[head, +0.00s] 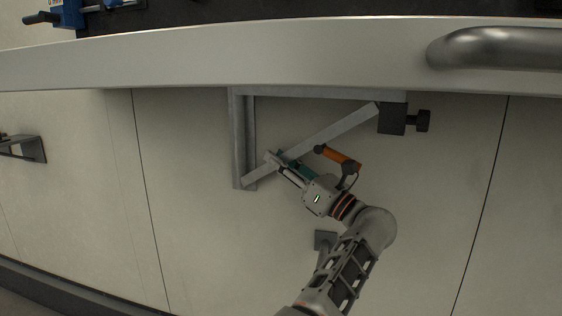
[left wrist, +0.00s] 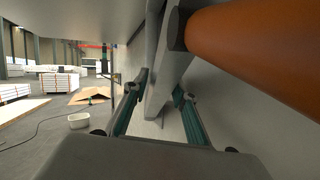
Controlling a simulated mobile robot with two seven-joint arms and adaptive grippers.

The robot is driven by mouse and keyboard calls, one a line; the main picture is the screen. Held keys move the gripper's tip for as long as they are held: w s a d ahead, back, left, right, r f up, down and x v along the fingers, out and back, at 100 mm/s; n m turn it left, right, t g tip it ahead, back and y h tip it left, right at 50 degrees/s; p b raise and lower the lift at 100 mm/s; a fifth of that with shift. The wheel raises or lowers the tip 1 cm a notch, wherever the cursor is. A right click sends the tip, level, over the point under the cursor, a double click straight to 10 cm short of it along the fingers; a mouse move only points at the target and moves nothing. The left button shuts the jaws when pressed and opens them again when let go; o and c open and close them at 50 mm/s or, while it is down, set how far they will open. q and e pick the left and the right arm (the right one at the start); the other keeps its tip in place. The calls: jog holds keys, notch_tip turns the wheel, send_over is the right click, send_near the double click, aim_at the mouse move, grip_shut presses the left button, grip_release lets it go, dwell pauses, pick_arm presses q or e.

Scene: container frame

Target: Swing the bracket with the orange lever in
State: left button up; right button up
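The bracket (head: 242,130) is a grey metal frame under the edge of the worktop, with a vertical bar against the wall panel and a slanted strut (head: 330,132). The orange lever (head: 343,159), with a dark end, lies just below the strut; in the left wrist view it fills the upper right (left wrist: 262,45), very near the camera. My left gripper (head: 275,158) is at the lower part of the strut. In the left wrist view its teal fingers (left wrist: 160,95) are apart, with a grey bar between them; I cannot tell whether they touch it. My right gripper is out of view.
The pale worktop edge (head: 200,60) runs above the bracket, with a metal handle (head: 500,47) at right. A black clamp block with a knob (head: 393,119) sits at the strut's upper end. Another bracket (head: 28,149) is at far left. The wall below is mostly clear.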

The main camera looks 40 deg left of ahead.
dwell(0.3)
pick_arm(q)
jog(key=v, duration=0.7)
jog(key=shift+d, duration=0.2)
